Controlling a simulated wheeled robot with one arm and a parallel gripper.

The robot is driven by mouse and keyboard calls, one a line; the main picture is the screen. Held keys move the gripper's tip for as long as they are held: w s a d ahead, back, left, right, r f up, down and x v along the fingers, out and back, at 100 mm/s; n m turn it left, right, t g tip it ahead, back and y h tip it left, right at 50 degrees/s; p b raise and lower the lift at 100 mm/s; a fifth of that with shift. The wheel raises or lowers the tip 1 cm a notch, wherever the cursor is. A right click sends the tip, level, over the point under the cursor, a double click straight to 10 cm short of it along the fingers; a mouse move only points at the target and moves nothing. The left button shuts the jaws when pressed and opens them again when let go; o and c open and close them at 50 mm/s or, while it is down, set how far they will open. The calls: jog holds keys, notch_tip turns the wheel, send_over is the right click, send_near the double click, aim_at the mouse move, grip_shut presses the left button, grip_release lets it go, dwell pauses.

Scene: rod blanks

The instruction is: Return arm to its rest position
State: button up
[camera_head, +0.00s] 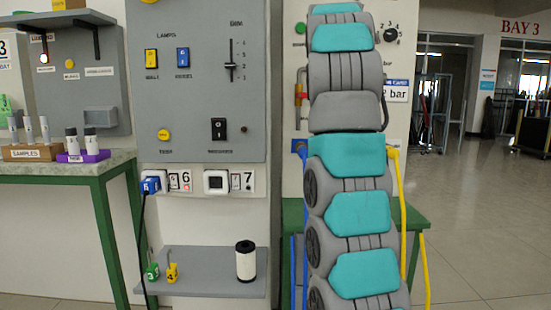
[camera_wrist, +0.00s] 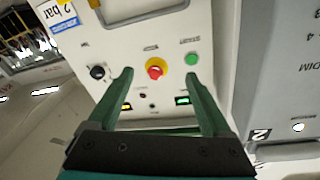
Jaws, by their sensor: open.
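My arm stands upright in the head view, a stack of grey and teal links in front of the right-hand panel; its gripper end is out of that view. In the wrist view my gripper (camera_wrist: 160,82) has its two green fingers spread apart with nothing between them. The fingers point at a white panel with a red knob on a yellow ring (camera_wrist: 156,69), a green button (camera_wrist: 191,58) and a black dial (camera_wrist: 97,72). The dial also shows in the head view (camera_head: 390,35), right of my arm. I cannot tell the fingers' distance from the panel.
A grey lamp panel (camera_head: 190,110) stands left of my arm, above sockets and a shelf (camera_head: 208,285) with a black-and-white cylinder (camera_head: 246,262). A green-legged bench (camera_head: 60,170) holds rod samples (camera_head: 44,129) at the left. A green table (camera_head: 415,215) is behind my arm. Open floor (camera_head: 490,220) lies right.

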notch_tip(320, 180, down, 14)
jog(key=n+g, duration=0.3)
jog(key=g, duration=0.2)
jog(key=s+d+f+n+g+y, duration=0.1)
jog(key=s+f+g, duration=0.2)
jog(key=s+f, duration=0.45)
jog(key=s+d+f+g, duration=0.1)
jog(key=s+f+g, duration=0.3)
jog(key=f, duration=0.7)
jog(key=s+f+g, duration=0.2)
jog(key=s+f, duration=0.8)
jog(key=s, duration=0.3)
jog(key=s+f+n+g, duration=0.1)
jog(key=s+f+g, duration=0.2)
jog(key=s+f, duration=0.7)
jog(key=s+f+g+y, duration=0.1)
jog(key=s+f+g, duration=0.2)
jog(key=s+f, duration=0.6)
jog(key=s, duration=0.9)
jog(key=shift+d+f, duration=0.35)
jog(key=shift+f, duration=0.05)
jog(key=shift+c, duration=0.3)
